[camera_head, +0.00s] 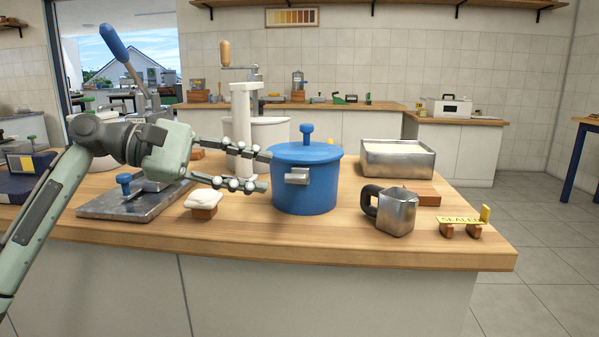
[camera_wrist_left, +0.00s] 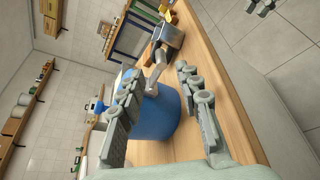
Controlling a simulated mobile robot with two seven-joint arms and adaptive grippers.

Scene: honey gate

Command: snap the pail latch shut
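The blue pail (camera_head: 306,185) stands upright on the wooden counter with its blue knobbed lid (camera_head: 306,152) on top. A small grey metal latch (camera_head: 297,176) sticks out from the pail's front, just below the lid rim. My left gripper (camera_head: 268,171) is open and empty, its fingers one above the other and pointing at the pail's left side near the latch. In the left wrist view the latch (camera_wrist_left: 155,78) shows between the fingertips, and the pail (camera_wrist_left: 165,118) lies beyond the fingers. What looks like part of my right gripper (camera_wrist_left: 262,6) shows at the top edge there.
A steel jug (camera_head: 397,212) stands right of the pail, with a yellow sign (camera_head: 461,222) further right. A metal tub (camera_head: 397,160) stands behind. A white cloth on a block (camera_head: 204,202) and a metal plate (camera_head: 130,205) with a lever lie left, below my left arm.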

